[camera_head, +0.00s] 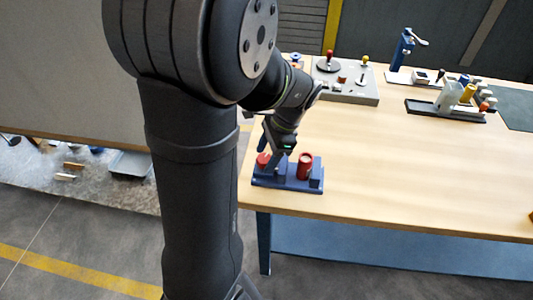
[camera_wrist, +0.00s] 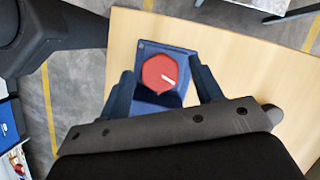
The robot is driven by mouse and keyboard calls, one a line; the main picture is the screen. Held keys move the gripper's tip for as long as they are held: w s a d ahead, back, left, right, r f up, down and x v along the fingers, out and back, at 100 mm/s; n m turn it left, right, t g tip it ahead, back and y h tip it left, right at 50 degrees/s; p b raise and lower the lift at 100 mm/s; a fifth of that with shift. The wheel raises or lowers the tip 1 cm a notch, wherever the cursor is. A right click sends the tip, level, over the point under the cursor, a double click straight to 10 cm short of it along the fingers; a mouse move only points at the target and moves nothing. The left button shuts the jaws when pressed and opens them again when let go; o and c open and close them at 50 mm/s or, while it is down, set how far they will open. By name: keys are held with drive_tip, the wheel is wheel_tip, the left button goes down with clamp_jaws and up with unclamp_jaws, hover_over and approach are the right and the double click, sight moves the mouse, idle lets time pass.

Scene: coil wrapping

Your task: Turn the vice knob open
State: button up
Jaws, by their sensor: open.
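The blue vice (camera_head: 288,183) sits near the table's front left corner. Its red knob (camera_head: 263,160) is at the vice's left end, partly behind my gripper (camera_head: 272,150). A red cylinder (camera_head: 305,166) stands upright at the vice's right part. In the wrist view the knob (camera_wrist: 160,74) is a red hexagon with a white line, and part of the blue vice (camera_wrist: 178,55) shows around it. My gripper (camera_wrist: 161,76) is open, with one finger on each side of the knob and visible gaps between. I cannot tell whether the fingertips are level with the knob.
A grey panel (camera_head: 345,90) with several knobs and levers stands at the back left of the table (camera_head: 400,160). A dark tray (camera_head: 440,112) of parts and a blue stand (camera_head: 402,50) are farther right. The table's middle and front right are mostly clear.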

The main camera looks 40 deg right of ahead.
drive_tip(key=c, duration=1)
drive_tip(key=shift+w+n+g, duration=0.15)
drive_tip(key=shift+n+g, duration=0.55)
drive_tip(key=shift+n, duration=1.3)
drive_tip(key=o, duration=1)
drive_tip(key=v, duration=1.7)
drive_tip(key=shift+d, duration=0.25)
